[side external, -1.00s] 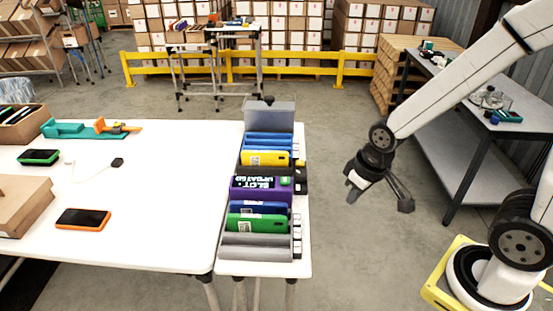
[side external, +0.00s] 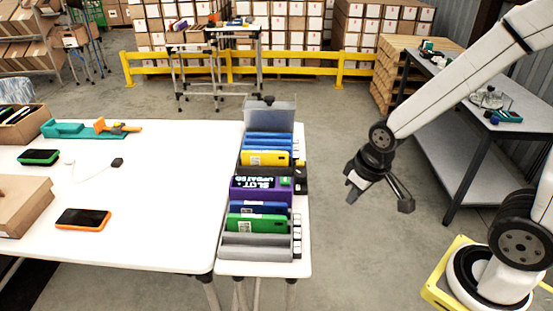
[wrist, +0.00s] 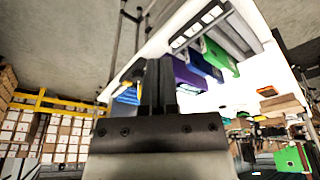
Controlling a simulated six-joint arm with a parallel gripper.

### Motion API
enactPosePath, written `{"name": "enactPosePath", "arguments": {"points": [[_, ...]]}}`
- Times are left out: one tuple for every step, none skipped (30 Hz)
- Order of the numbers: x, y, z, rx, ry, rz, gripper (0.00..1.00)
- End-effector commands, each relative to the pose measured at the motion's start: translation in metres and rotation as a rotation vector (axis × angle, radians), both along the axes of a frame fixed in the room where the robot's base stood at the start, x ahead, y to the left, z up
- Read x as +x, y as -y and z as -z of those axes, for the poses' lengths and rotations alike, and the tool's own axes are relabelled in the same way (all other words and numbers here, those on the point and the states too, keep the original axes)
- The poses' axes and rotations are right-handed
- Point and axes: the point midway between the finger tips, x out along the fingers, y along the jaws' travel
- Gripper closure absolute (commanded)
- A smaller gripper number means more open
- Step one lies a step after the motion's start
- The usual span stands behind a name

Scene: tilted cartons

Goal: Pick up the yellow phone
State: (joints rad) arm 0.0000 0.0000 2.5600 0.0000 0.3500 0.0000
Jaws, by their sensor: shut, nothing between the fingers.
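The yellow phone (side external: 265,158) stands in a slot of the rack on the narrow white table, between blue dividers behind it and a purple slot display in front. My gripper (side external: 378,190) hangs in the air to the right of the rack, apart from it. Its fingers (wrist: 157,85) show shut and empty in the wrist view, in front of the rack.
A green phone (side external: 256,222) and a blue one (side external: 258,207) stand in nearer slots of the rack (side external: 262,248). An orange-edged phone (side external: 83,219) lies on the large white table (side external: 160,190). A grey side table (side external: 445,115) stands behind my arm.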

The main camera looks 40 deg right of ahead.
Motion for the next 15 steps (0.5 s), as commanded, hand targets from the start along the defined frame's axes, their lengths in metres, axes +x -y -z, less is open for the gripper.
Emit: {"name": "enactPosePath", "arguments": {"points": [[0.0000, 0.0000, 0.0000, 0.000, 0.000, 0.000, 1.00], [0.0000, 0.0000, 0.0000, 0.000, 0.000, 0.000, 1.00], [0.0000, 0.0000, 0.0000, 0.000, 0.000, 0.000, 0.97], [0.0000, 0.0000, 0.0000, 0.000, 0.000, 0.000, 0.87], [0.0000, 0.0000, 0.0000, 0.000, 0.000, 0.000, 0.78], [0.0000, 0.0000, 0.0000, 0.000, 0.000, 0.000, 0.65], [0.0000, 0.0000, 0.0000, 0.000, 0.000, 0.000, 0.56], [0.0000, 0.0000, 0.0000, 0.000, 0.000, 0.000, 0.46], [0.0000, 0.0000, 0.0000, 0.000, 0.000, 0.000, 0.37], [0.0000, 0.0000, 0.0000, 0.000, 0.000, 0.000, 0.37], [0.0000, 0.0000, 0.0000, 0.000, 0.000, 0.000, 0.37], [0.0000, 0.0000, 0.0000, 0.000, 0.000, 0.000, 0.37], [0.0000, 0.0000, 0.0000, 0.000, 0.000, 0.000, 0.37], [0.0000, 0.0000, 0.0000, 0.000, 0.000, 0.000, 0.37], [0.0000, 0.0000, 0.0000, 0.000, 0.000, 0.000, 0.37]]}}
